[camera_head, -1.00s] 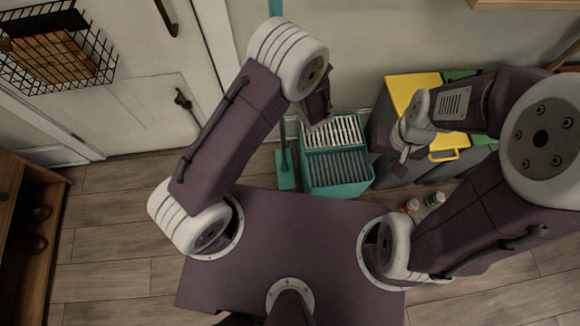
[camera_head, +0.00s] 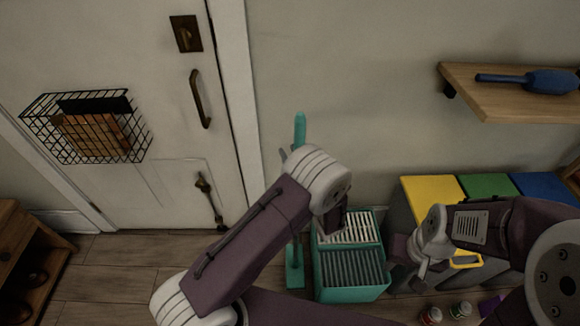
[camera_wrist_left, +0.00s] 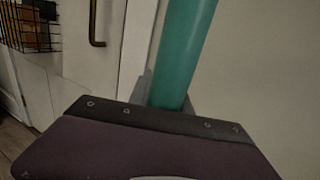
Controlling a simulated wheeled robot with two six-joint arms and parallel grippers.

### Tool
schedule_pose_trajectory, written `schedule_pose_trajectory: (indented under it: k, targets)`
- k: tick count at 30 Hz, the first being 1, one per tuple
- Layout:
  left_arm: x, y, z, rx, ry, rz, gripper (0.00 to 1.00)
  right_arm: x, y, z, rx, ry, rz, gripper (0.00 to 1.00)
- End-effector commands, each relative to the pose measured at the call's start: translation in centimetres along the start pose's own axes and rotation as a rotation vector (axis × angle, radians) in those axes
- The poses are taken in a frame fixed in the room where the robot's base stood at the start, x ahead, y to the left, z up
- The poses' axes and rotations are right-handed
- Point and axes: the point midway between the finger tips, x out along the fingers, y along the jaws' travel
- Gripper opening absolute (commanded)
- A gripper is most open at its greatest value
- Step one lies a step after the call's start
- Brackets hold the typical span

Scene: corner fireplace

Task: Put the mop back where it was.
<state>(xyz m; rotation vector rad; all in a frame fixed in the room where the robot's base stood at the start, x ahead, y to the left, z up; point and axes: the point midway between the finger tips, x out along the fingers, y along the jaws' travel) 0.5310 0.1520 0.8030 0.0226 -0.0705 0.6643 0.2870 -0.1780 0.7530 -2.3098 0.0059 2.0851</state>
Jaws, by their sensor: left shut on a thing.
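The mop has a teal handle (camera_head: 300,128) that stands near upright before the wall, right of the door frame. Its flat teal foot (camera_head: 295,268) is down by the floor, just left of the teal bucket (camera_head: 352,294). My left gripper (camera_head: 293,156) is shut on the handle, mostly hidden behind my own arm. In the left wrist view the handle (camera_wrist_left: 184,50) rises from between the fingers, leaning slightly right. My right gripper (camera_head: 420,268) hangs in front of the bins, away from the mop; its finger gap is unclear.
Bins with yellow (camera_head: 432,188), green and blue lids stand right of the bucket. A wooden shelf (camera_head: 520,108) with a blue object is on the wall. A wire basket (camera_head: 85,125) hangs on the door at left. Small jars (camera_head: 460,309) stand on the floor.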

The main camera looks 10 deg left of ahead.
Motion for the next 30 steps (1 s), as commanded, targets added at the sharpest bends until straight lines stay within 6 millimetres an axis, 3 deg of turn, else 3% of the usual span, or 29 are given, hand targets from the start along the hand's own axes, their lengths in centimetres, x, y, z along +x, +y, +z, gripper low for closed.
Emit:
schedule_pose_trajectory:
  k: [8,18,19,21,30]
  targets:
    - [-0.3,0.0,-3.7,0.001,0.000,0.000,0.00,1.2,0.0,0.1,0.000,0.000,0.000,0.36]
    - [-0.3,0.0,-4.0,0.000,-0.001,0.000,0.00,1.4,0.0,0.1,0.000,0.000,0.000,0.36]
    - [-0.3,0.0,-4.0,0.001,0.001,0.000,0.32,1.3,0.0,0.1,0.000,0.000,0.000,0.36]
    - [-0.3,0.0,-3.9,0.001,0.001,0.000,0.46,1.2,0.0,0.1,0.000,0.000,0.000,0.36]
    - [-0.3,0.0,-3.7,0.000,0.000,0.000,0.46,1.1,0.0,0.1,0.000,0.000,0.000,0.36]
